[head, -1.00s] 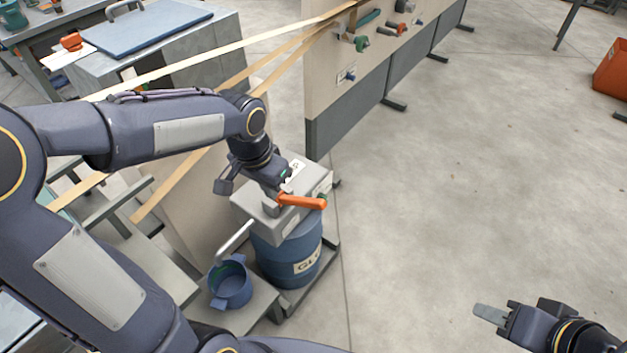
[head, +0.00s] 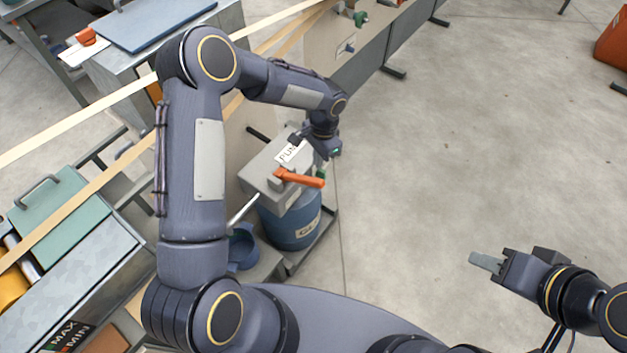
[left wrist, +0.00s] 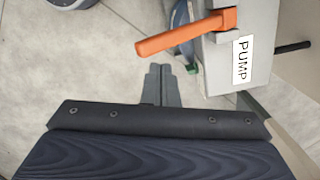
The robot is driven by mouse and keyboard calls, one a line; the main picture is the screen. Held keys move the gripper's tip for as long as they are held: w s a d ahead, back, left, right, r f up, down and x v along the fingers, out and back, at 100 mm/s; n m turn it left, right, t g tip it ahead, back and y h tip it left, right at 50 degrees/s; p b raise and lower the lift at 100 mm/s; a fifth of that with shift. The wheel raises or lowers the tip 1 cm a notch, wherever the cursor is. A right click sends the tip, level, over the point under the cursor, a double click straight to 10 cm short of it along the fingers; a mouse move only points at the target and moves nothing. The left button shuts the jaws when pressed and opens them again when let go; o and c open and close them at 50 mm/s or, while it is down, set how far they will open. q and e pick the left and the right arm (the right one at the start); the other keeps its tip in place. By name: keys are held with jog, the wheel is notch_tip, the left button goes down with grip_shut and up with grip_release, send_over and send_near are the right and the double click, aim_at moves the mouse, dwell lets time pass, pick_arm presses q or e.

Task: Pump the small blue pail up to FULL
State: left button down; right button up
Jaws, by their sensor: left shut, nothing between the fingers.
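The blue pail (head: 243,252) stands under the pump's bent grey spout (head: 242,211), partly hidden behind my left arm; its fill level cannot be seen. The grey pump box (head: 262,178) sits on a blue drum (head: 290,230). Its orange lever (head: 302,179) points right in the head view; the lever (left wrist: 180,36) and the PUMP label (left wrist: 242,60) also show in the left wrist view. My left gripper (head: 334,152) is shut and empty beside the lever, apart from it; its fingers show in the left wrist view (left wrist: 160,84). My right gripper (head: 485,262) is far right, jaw state unclear.
A long board (head: 345,60) with fittings stands behind the pump. Pale strips cross behind my left arm. A bench with a teal-lidded box (head: 65,212) is at the left.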

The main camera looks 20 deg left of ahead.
aim_at(315, 178)
pick_arm(q)
jog(key=shift+s+a+f+b, duration=0.15)
jog(key=shift+f+b, duration=0.7)
jog(key=shift+f, duration=0.9)
jog(key=shift+s+a+f+b, duration=0.15)
jog(key=shift+f+b, duration=0.7)
jog(key=shift+f, duration=0.9)
notch_tip(315, 178, down, 4)
jog(key=b, duration=0.4)
jog(key=shift+f, duration=0.25)
jog(key=shift+r, duration=0.1)
jog(key=shift+w+d+r+b, duration=0.15)
jog(key=shift+w+d+r, duration=0.1)
jog(key=shift+w+d, duration=0.3)
jog(key=shift+w+d+r+b, duration=0.15)
jog(key=shift+w+d+r, duration=0.1)
jog(key=shift+w+d, duration=0.3)
jog(key=shift+w+a, duration=0.1)
